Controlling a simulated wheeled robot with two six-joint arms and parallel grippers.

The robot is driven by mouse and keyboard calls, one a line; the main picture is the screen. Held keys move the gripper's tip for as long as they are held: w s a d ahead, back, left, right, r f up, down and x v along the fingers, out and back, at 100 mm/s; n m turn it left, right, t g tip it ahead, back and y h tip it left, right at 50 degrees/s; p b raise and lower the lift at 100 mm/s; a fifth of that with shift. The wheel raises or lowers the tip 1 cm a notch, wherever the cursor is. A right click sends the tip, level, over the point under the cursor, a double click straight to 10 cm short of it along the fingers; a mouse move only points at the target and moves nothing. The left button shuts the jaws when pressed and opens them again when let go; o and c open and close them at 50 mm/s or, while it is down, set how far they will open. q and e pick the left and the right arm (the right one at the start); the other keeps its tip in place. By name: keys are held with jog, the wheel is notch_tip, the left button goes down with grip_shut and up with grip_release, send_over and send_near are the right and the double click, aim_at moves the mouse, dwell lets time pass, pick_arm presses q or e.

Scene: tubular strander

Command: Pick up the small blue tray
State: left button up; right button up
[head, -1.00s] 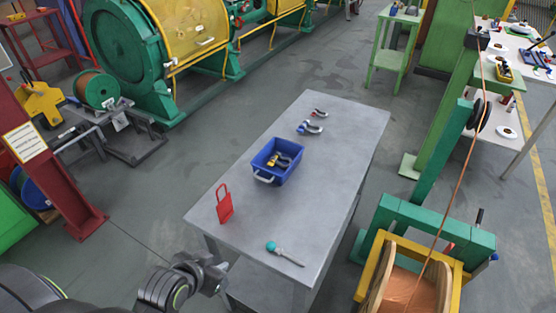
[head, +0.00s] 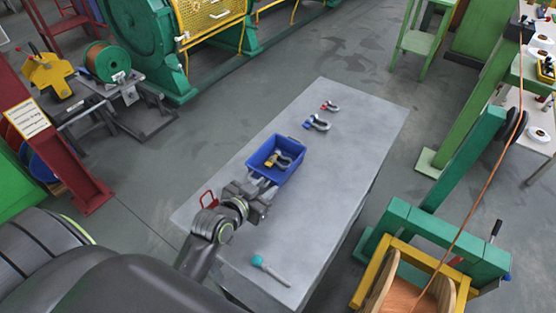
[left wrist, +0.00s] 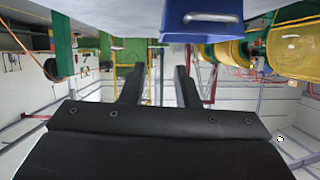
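The small blue tray (head: 290,172) sits on the grey table, with a yellow and dark shackle-like piece (head: 278,160) inside it. Its light handle is on the near end, partly hidden by my gripper in the head view. My left gripper (head: 259,195) is just in front of that near end. In the left wrist view my left gripper (left wrist: 159,72) shows two fingers spread apart with nothing between them. The tray (left wrist: 203,28) and its pale handle (left wrist: 212,17) show at the top there, beyond the fingertips and apart from them. My right gripper is out of view.
On the grey table (head: 340,150) two shackles (head: 317,123) (head: 330,106) lie behind the tray. A red frame-like item (head: 209,198) is partly hidden beside my left arm. A teal-handled tool (head: 270,268) lies near the front edge. The table's right side is clear.

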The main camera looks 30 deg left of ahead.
pick_arm(q)
jog(key=x, duration=0.3)
jog(key=p, duration=0.1)
send_near(291, 166)
jog(key=x, duration=0.2)
jog(key=shift+w+d+f, duration=0.15)
jog(key=shift+w+d, duration=0.05)
jog(key=shift+w, duration=0.05)
jog(key=shift+w+f, duration=0.15)
jog(key=shift+w, duration=0.1)
jog(key=shift+w+f+p, duration=0.1)
jog(key=shift+w+p, duration=0.5)
jog(key=shift+w, duration=0.2)
jog(key=p+x, duration=0.1)
jog(key=x, duration=0.2)
jog(key=shift+a, duration=0.1)
jog(key=shift+w+f, duration=0.3)
jog(key=shift+w, duration=0.25)
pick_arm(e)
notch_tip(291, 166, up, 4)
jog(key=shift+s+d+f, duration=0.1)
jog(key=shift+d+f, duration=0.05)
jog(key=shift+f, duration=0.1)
pick_arm(q)
jog(key=shift+c, duration=0.5)
